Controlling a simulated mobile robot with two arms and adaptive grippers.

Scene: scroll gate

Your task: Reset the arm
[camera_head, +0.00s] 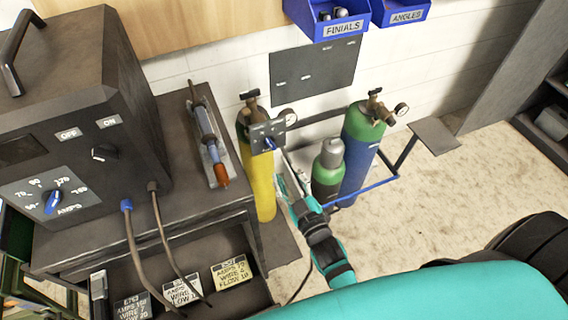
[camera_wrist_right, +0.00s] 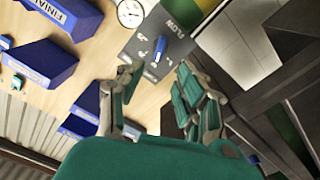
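My right gripper (camera_head: 287,180) reaches up and left from the lower right in the head view. In the right wrist view the gripper (camera_wrist_right: 157,75) is open, with its two fingers apart and nothing between them. A dark grey panel marked FLOW (camera_wrist_right: 160,42) with a blue knob (camera_wrist_right: 159,49) lies just beyond the fingertips; no contact shows. In the head view this small panel (camera_head: 268,133) is in front of the cylinders, and its blue knob (camera_head: 270,143) is seen from the side. My left gripper is not in view.
A yellow cylinder (camera_head: 262,185) and a blue-green cylinder (camera_head: 361,150) stand close to my right gripper, with a small green cylinder (camera_head: 327,170) between.

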